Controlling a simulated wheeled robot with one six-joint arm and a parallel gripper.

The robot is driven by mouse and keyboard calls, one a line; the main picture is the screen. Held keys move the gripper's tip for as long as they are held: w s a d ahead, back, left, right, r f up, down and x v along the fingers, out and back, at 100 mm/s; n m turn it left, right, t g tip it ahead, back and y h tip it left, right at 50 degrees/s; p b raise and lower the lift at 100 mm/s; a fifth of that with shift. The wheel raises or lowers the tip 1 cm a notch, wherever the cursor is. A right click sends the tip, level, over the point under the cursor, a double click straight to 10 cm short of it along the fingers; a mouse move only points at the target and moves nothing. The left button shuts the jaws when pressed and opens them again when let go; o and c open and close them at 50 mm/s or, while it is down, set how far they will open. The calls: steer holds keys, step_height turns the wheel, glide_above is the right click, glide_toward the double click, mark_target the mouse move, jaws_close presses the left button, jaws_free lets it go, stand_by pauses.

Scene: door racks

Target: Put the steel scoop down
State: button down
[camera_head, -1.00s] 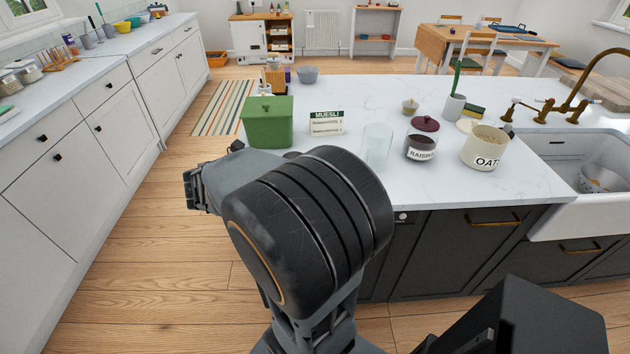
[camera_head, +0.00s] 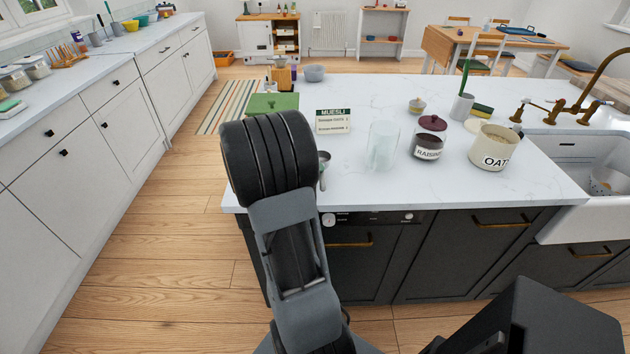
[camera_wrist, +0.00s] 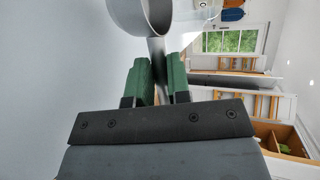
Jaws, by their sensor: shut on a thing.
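My gripper (camera_wrist: 158,75) is shut on the handle of the steel scoop; its green fingers stand on either side of the handle in the wrist view. The scoop's round bowl (camera_wrist: 140,14) is beyond the fingertips and cut off by the top edge. In the head view, part of the scoop (camera_head: 324,157) shows just right of my arm, over the front left of the marble counter (camera_head: 350,185). I cannot tell whether the scoop touches the counter.
A muesli card (camera_head: 333,122), a clear glass (camera_head: 382,146), a raisin jar (camera_head: 429,145) and an oat jar (camera_head: 490,148) stand to the right. The counter front between glass and edge is clear.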

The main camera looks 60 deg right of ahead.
steer(key=shift+w+d+f, duration=0.1)
steer(key=shift+d+f, duration=0.2)
steer(key=shift+f, duration=1.5)
steer(key=shift+f, duration=0.1)
steer(key=c, duration=1.4)
jaws_free()
steer(key=shift+o, duration=0.2)
